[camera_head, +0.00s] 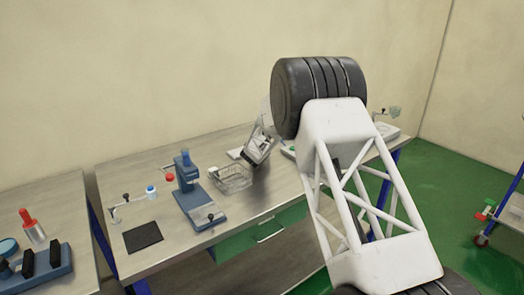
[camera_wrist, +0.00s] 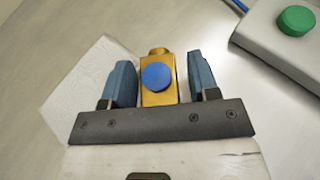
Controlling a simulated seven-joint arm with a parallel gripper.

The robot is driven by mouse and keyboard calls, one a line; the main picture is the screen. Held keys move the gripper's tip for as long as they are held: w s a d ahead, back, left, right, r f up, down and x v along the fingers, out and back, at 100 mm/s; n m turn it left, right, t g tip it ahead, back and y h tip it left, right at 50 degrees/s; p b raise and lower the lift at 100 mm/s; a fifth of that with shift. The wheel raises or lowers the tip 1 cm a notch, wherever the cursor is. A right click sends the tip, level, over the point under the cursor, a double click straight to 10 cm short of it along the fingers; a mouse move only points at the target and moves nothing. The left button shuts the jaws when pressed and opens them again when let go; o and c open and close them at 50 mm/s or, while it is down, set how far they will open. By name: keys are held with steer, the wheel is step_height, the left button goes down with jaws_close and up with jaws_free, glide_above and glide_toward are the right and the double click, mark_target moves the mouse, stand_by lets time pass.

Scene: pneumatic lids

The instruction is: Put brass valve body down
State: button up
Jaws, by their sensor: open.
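The brass valve body (camera_wrist: 158,94) shows in the wrist view as a gold block with a blue round cap on its face. It lies between the two blue fingers of my gripper (camera_wrist: 157,85). The fingers are spread, with a gap on each side of the block, so the gripper is open around it and apart from it. A white sheet (camera_wrist: 75,95) lies under or beside the valve body. In the head view my gripper (camera_head: 250,158) is near the back of the workbench, and the valve body cannot be made out there.
A grey box with a green button (camera_wrist: 297,20) is at the upper right in the wrist view. On the workbench (camera_head: 150,265), a wire basket (camera_head: 233,179) stands close to my gripper, with a blue press (camera_head: 190,190) farther left. A black mat (camera_head: 143,237) lies near the front.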

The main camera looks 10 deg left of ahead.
steer(key=shift+a+r, duration=0.1)
steer(key=shift+r, duration=0.05)
steer(key=shift+s+r, duration=0.15)
steer(key=shift+s, duration=0.15)
steer(key=shift+v, duration=5.65)
